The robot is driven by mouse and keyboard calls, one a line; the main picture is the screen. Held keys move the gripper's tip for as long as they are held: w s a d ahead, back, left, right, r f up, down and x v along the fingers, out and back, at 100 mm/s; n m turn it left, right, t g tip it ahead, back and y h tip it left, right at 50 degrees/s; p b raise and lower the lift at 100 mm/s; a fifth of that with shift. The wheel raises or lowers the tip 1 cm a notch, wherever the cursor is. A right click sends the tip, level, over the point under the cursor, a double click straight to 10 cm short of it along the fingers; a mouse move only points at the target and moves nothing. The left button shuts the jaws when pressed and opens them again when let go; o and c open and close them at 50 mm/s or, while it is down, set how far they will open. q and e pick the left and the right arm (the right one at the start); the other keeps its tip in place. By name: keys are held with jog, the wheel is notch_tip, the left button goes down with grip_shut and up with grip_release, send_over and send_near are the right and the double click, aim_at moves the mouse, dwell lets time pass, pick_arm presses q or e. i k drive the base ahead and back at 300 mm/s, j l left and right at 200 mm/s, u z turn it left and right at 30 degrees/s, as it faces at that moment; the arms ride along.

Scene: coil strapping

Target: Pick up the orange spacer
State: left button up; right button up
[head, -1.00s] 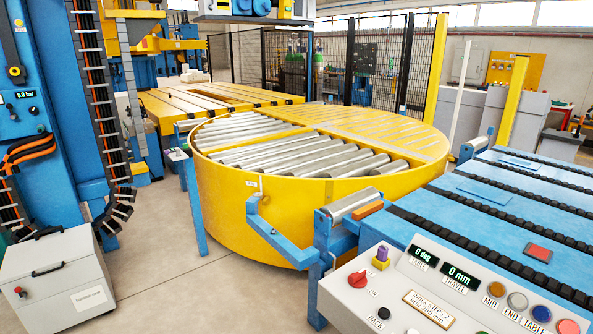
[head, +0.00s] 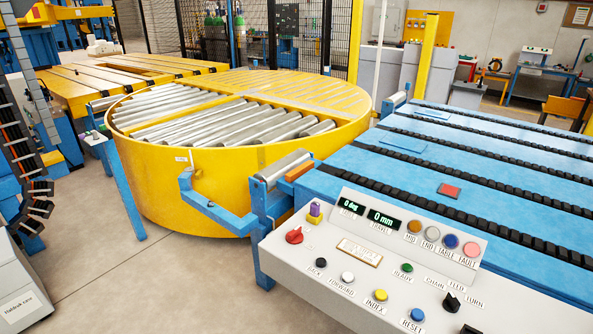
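An orange block (head: 299,172), which looks like the orange spacer, lies beside a short silver roller (head: 284,164) at the near left corner of the blue conveyor table (head: 345,181). It is small and partly hidden by the table's edge, so I cannot tell how it is supported. Neither of my grippers shows in the head view.
A grey control panel (head: 340,277) with knobs, buttons and displays stands in front of the conveyor. A round yellow turntable (head: 175,195) with silver rollers is behind, left of it. A blue bracket (head: 213,208) juts out between them. Bare floor (head: 130,285) lies at lower left.

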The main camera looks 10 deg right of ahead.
aim_at(293, 175)
jog(key=i+j+z, duration=0.1)
jog(key=z, duration=1)
jog(key=i+j+z, duration=0.1)
jog(key=j+z, duration=0.15)
jog(key=i+j+z, duration=0.1)
jog(key=j+z, duration=0.45)
jog(key=j, duration=0.15)
jog(key=j+z, duration=0.15)
jog(key=j, duration=0.4)
jog(key=i+j+z, duration=0.1)
jog(key=j, duration=0.4)
